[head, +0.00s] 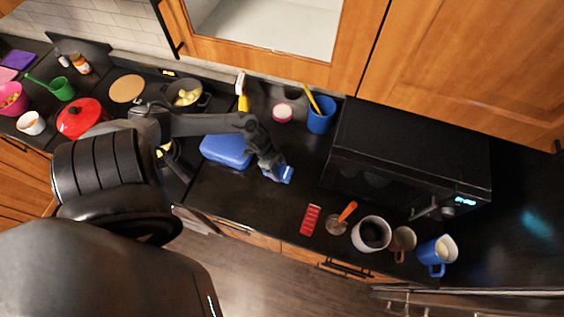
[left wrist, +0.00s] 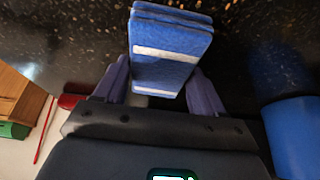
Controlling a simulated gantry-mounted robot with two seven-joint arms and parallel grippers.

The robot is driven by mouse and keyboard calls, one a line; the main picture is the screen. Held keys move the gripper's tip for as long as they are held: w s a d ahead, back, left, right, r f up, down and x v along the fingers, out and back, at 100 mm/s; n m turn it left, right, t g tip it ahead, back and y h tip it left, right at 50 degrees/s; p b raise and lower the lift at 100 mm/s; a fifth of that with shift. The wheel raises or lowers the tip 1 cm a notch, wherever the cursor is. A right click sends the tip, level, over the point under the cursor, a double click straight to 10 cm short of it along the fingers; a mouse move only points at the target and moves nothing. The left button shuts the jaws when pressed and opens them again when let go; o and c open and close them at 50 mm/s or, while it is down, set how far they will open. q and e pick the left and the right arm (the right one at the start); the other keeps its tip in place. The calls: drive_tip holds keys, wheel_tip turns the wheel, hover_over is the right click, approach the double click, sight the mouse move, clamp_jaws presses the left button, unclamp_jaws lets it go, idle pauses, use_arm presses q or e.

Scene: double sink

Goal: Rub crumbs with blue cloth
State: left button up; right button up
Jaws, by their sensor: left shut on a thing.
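My left gripper (head: 276,167) is shut on the folded blue cloth (head: 287,174), over the dark counter between the blue box and the microwave. In the left wrist view the cloth (left wrist: 168,48) is a folded blue pad with white bands, gripped between both fingers of my left gripper (left wrist: 160,82). Small light crumbs or specks (left wrist: 78,22) lie scattered on the dark counter around and beyond the cloth. I cannot tell whether the cloth touches the counter. No right gripper shows.
A blue box (head: 226,151) lies left of my left gripper. A blue cup (head: 321,115) stands behind it. The black microwave (head: 405,155) is to the right. A red slab (head: 311,219), a white mug (head: 371,234) and a blue mug (head: 437,253) line the front.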

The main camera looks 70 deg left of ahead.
sight(288, 173)
use_arm(q)
drive_tip(key=shift+s+a+f+p, duration=0.1)
drive_tip(key=shift+s+a+p, duration=0.2)
drive_tip(key=shift+s+a, duration=0.35)
drive_tip(key=shift+s+a+p, duration=0.3)
drive_tip(key=shift+s+a, duration=0.15)
drive_tip(key=shift+s, duration=0.35)
drive_tip(key=shift+s+a+p, duration=0.6)
drive_tip(key=shift+s+a, duration=0.65)
drive_tip(key=shift+s, duration=0.15)
drive_tip(key=shift+s+a, duration=0.15)
drive_tip(key=shift+a, duration=0.05)
drive_tip(key=shift+w+d, duration=0.65)
drive_tip(key=shift+w, duration=0.15)
drive_tip(key=shift+w+d, duration=2)
drive_tip(key=shift+w, duration=0.05)
drive_tip(key=shift+w+d, duration=1.25)
drive_tip(key=shift+w, duration=0.25)
